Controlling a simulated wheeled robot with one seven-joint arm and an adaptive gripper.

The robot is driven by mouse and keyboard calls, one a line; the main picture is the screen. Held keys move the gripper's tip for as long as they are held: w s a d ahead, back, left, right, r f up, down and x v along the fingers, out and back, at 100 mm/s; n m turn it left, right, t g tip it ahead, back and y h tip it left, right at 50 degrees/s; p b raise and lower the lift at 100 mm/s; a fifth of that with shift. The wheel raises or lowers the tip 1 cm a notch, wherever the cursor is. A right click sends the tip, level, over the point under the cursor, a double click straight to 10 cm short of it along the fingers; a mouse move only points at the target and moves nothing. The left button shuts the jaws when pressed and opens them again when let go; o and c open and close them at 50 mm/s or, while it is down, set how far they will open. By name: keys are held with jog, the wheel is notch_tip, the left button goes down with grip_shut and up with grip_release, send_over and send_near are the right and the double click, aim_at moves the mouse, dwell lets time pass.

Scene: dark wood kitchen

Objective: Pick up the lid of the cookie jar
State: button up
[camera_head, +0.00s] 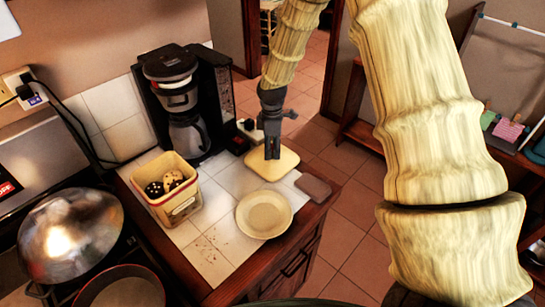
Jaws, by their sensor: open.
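The cookie jar (174,212) is a square cream-yellow container with a red trim band. It stands open on the white tiled counter, with dark and light cookies (165,184) inside. A flat, square, pale yellow lid (285,163) lies apart from the jar, near the counter's far right corner. My gripper (272,155) points down over the middle of the lid, with its jaws open. The fingertips are at or just above the lid's top; I cannot tell whether they touch it. The gripper hides part of the lid.
A black coffee maker (163,100) stands behind the jar. A round beige plate (264,215) and a small brown flat item (313,186) lie in front of the lid. A metal wok lid (70,235) and a pan (120,290) are at left. The counter edge is close on the right.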

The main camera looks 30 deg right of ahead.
grip_shut()
dwell(0.6)
